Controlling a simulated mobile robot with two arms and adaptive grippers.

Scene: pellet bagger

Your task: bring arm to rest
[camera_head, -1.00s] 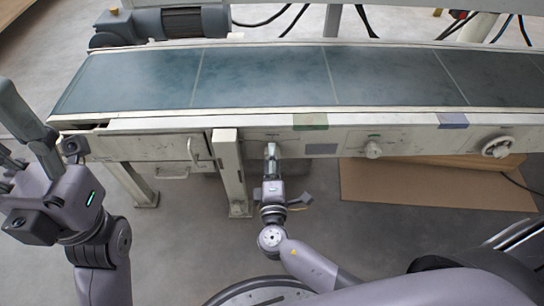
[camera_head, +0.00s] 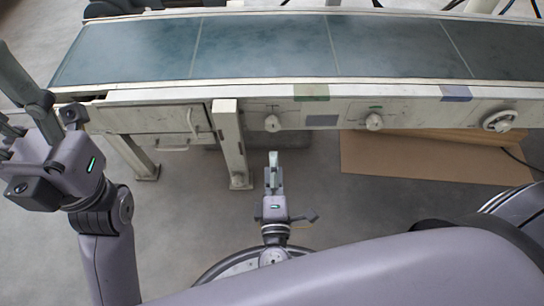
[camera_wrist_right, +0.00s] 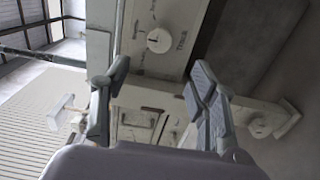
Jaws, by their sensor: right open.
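My right gripper (camera_head: 272,168) is in the middle of the head view, in front of the conveyor's side panel and apart from it. In the right wrist view the right gripper (camera_wrist_right: 160,85) shows its two fingers spread, with nothing between them. A round knob (camera_wrist_right: 159,40) on the panel lies beyond the fingers. The same panel has a knob (camera_head: 272,123) just beyond the gripper in the head view. My left gripper (camera_head: 22,115) is at the left edge, partly cut off, with its fingers pointing up; its opening is hard to judge.
The conveyor belt (camera_head: 265,45) runs across the top. Its panel carries another knob (camera_head: 374,122) and a handwheel (camera_head: 499,120). A support leg (camera_head: 231,145) stands left of my right gripper. A cardboard sheet (camera_head: 430,165) lies on the floor at right. Grey floor is free below the panel.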

